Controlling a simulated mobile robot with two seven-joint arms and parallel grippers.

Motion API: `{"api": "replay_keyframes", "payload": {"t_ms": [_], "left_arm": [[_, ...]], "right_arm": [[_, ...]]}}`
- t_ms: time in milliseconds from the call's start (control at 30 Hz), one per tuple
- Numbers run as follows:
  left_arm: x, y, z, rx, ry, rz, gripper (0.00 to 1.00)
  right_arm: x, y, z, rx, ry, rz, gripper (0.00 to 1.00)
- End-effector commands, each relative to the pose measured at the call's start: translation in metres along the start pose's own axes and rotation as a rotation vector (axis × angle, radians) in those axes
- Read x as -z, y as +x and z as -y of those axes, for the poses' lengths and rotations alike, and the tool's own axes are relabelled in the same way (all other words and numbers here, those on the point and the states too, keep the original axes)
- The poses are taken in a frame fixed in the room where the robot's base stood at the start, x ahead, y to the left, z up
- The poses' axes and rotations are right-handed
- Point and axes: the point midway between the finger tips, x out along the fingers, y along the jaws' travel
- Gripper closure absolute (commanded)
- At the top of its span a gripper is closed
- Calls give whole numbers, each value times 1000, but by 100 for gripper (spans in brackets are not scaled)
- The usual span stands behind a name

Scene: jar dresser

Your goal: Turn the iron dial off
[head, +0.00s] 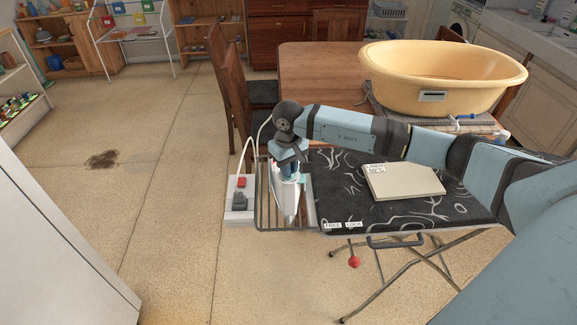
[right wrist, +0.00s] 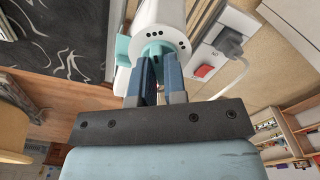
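The iron (head: 285,201), white with teal parts, rests on the wire rack at the left end of the ironing board. In the right wrist view its white end (right wrist: 163,16) with dark holes faces me, and the teal dial (right wrist: 155,48) is at the fingertips. My right gripper (head: 289,172) reaches down onto the iron from above. Its two blue fingers (right wrist: 157,63) are close together, with a narrow gap, one on each side of the teal dial, and look shut on it. The dial's setting marks are not visible. My left gripper is not in view.
A power strip (head: 240,198) with a red switch and a plug stands left of the rack. The cord rises beside my gripper. A yellow tub (head: 440,85) stands behind. Open floor lies left.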

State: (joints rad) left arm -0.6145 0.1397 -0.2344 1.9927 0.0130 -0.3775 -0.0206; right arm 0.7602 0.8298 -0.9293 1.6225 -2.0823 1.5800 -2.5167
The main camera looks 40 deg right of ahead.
Motion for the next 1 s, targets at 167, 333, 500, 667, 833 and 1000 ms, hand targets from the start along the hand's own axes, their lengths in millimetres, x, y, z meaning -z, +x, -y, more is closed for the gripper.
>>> {"api": "replay_keyframes", "payload": {"t_ms": [167, 333, 500, 667, 833, 1000], "left_arm": [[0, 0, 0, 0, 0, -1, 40], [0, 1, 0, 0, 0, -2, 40], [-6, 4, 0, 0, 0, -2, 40], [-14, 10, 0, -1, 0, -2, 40], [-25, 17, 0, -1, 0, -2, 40], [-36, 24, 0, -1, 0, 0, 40]], "right_arm": [[0, 0, 0, 0, 0, 0, 100], [0, 0, 0, 0, 14, 0, 100], [0, 2, -1, -1, 68, -1, 100], [0, 2, -1, -1, 170, -1, 100], [1, 3, 0, 0, 317, -2, 100], [1, 3, -1, 0, 479, -3, 100]]}}
